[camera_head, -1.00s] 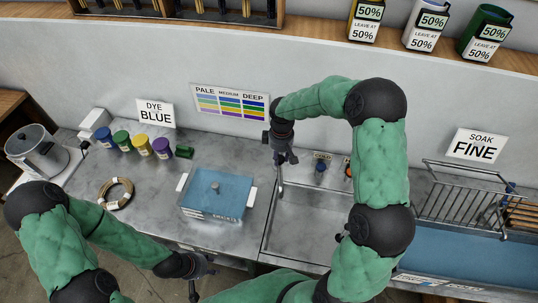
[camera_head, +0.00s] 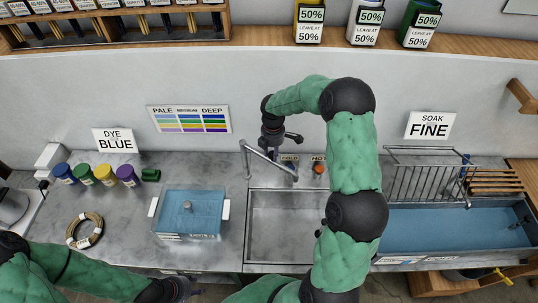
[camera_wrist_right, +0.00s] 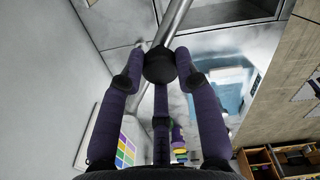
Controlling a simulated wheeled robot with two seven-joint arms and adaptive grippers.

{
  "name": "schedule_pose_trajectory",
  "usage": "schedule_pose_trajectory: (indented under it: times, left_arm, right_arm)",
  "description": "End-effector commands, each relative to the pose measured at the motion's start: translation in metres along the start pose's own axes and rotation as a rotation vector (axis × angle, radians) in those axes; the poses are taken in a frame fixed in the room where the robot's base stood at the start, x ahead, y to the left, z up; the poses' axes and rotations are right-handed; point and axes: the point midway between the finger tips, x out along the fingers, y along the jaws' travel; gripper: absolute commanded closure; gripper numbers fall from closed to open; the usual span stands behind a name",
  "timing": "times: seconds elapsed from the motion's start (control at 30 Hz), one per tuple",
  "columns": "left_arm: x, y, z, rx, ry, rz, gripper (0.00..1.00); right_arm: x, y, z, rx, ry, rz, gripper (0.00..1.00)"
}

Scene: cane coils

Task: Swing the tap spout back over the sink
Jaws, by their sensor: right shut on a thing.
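The tap spout (camera_head: 267,161) is a thin silver pipe rising from between the cold and hot knobs. It slants left and bends down, with its end near the sink's back left corner. The steel sink (camera_head: 284,243) is empty. My right gripper (camera_head: 272,145) is at the spout in the head view. In the wrist view, its purple fingers (camera_wrist_right: 160,65) are shut around a dark round part beside the silver pipe (camera_wrist_right: 175,20). The fingertip contact is unclear in the head view. My left gripper (camera_head: 178,289) is low at the bottom edge; its fingers are unclear.
A cane coil (camera_head: 84,230) and several coloured jars (camera_head: 105,174) are further left. A wire rack (camera_head: 425,180) and blue soaking trough (camera_head: 450,228) lie to the right.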

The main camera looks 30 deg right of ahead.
Motion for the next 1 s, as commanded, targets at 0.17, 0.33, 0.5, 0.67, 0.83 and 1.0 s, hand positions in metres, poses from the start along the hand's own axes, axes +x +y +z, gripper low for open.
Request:
schedule_pose_trajectory:
  times: [0.17, 0.33, 0.5, 0.67, 0.83, 1.0]
  left_arm:
    - [-0.0008, 0.0003, 0.0001, 0.0, 0.0, 0.0, 0.6]
    - [-0.0008, 0.0003, 0.0001, 0.0, 0.0, 0.0, 0.6]
    - [-0.0008, 0.0003, 0.0, 0.0, 0.0, 0.0, 0.6]
    - [-0.0008, 0.0003, 0.0, 0.0, 0.0, 0.0, 0.6]
    - [-0.0008, 0.0003, 0.0, 0.0, 0.0, 0.0, 0.6]
    - [-0.0007, 0.0003, 0.0, 0.0, 0.0, 0.0, 0.6]
  right_arm:
    - [-0.0041, 0.0078, 0.0035, -0.031, 0.001, 0.015, 1.0]
    - [-0.004, 0.0085, 0.0041, -0.04, 0.002, 0.015, 1.0]
    - [-0.004, 0.0085, 0.0037, -0.04, 0.002, 0.015, 1.0]
    - [-0.004, 0.0086, 0.0034, -0.04, 0.002, 0.016, 0.53]
    - [-0.0024, 0.0066, 0.0036, -0.04, 0.002, 0.01, 0.44]
    - [-0.0017, 0.0054, 0.004, -0.04, 0.001, 0.006, 0.44]
